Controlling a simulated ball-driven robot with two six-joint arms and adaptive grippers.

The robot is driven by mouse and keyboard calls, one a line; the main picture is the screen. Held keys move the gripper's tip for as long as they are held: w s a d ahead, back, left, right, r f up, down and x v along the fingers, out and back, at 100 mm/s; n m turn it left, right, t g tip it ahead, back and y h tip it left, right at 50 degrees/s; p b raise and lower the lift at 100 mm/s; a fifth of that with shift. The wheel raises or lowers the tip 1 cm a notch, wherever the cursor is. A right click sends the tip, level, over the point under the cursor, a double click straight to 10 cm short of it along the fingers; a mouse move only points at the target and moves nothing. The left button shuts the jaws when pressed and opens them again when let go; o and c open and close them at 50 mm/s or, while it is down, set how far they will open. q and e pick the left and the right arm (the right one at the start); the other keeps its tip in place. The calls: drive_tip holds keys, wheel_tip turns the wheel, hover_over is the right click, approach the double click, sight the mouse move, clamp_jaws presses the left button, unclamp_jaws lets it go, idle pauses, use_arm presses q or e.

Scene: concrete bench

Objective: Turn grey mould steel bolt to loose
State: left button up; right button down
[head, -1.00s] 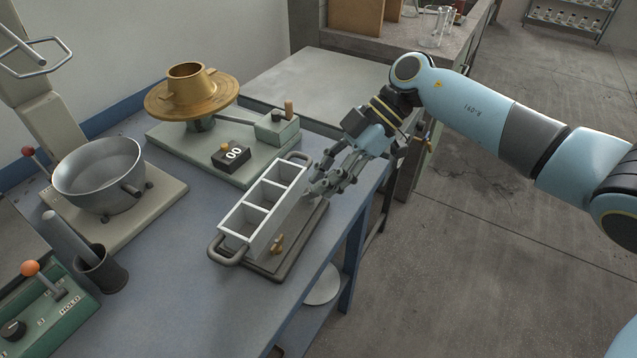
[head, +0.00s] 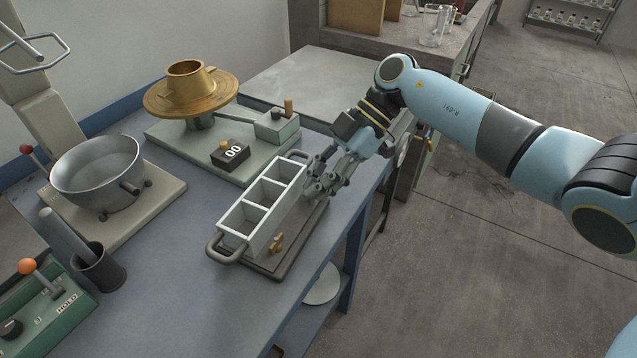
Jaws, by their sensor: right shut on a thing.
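The grey three-compartment mould (head: 243,223) stands on its dark base plate on the blue bench, with a handle loop at each end. A brass wing-shaped bolt (head: 277,243) sits at its near right side. My right gripper (head: 319,184) is at the far right side of the mould, fingers pointing down and left. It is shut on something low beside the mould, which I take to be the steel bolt. The fingers hide the bolt, so its turn position cannot be seen. My left gripper is not in view.
A brass flow table (head: 190,97) with a counter box (head: 230,152) stands behind the mould. A steel mixing bowl (head: 98,172), a dark cup with a rod (head: 99,270) and a green lever box (head: 50,315) are left. The bench edge is close on the right.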

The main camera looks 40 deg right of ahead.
drive_tip(key=shift+w+n+g+b, duration=0.15)
drive_tip(key=shift+n+g+b, duration=0.15)
drive_tip(key=shift+n+g, duration=0.35)
drive_tip(key=c, duration=1.8)
unclamp_jaws()
drive_tip(key=shift+o, duration=0.2)
drive_tip(key=v, duration=1.2)
drive_tip(key=shift+o, duration=0.4)
